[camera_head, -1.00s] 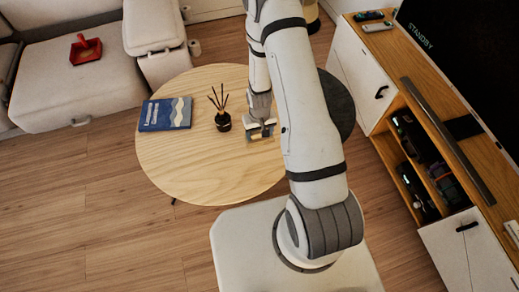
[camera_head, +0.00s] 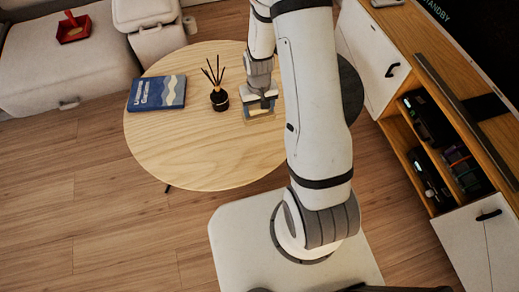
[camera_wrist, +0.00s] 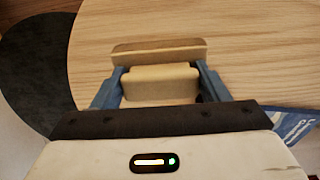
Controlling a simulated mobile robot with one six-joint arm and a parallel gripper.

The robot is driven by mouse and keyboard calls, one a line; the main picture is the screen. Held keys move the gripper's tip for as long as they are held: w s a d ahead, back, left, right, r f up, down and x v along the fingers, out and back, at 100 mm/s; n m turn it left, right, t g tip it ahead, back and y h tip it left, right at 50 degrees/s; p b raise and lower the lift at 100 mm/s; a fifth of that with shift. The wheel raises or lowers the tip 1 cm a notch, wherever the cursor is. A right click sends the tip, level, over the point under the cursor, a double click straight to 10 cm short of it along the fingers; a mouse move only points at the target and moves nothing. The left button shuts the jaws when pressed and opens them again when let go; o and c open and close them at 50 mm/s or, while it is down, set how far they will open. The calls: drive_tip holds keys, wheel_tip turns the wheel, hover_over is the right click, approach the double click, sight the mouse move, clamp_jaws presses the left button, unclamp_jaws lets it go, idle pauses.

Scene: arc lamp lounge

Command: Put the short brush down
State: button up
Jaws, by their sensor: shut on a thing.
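The short brush (camera_wrist: 160,84) is a pale block with a light wooden strip, seen in the wrist view between the blue fingers of my gripper (camera_wrist: 158,72). My gripper is shut on it. In the head view my gripper (camera_head: 260,106) is low over the right part of the round wooden table (camera_head: 190,150), right of the reed diffuser. The brush is small and partly hidden there by the fingers. I cannot tell whether it touches the table top.
A dark reed diffuser (camera_head: 220,99) stands close to the left of my gripper, and a blue book (camera_head: 157,92) lies at the table's left. The table's front is bare. A sofa (camera_head: 50,70) with a red dustpan (camera_head: 72,30) is at left, a media cabinet (camera_head: 372,60) at right.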

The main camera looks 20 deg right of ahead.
drive_tip(key=s+f+b, duration=0.1)
drive_tip(key=b, duration=0.4)
drive_tip(key=shift+s+f+b, duration=0.25)
drive_tip(key=shift+s+b, duration=0.15)
drive_tip(key=f+b, duration=0.1)
drive_tip(key=f, duration=0.2)
drive_tip(key=f+b, duration=0.2)
drive_tip(key=f, duration=0.1)
drive_tip(key=s+f+b, duration=0.1)
drive_tip(key=f+b, duration=0.1)
drive_tip(key=f, duration=0.1)
drive_tip(key=shift+s+f, duration=0.1)
drive_tip(key=shift+f, duration=0.1)
drive_tip(key=shift+f+b, duration=0.15)
drive_tip(key=shift+b, duration=0.15)
drive_tip(key=o, duration=0.9)
drive_tip(key=shift+o, duration=0.2)
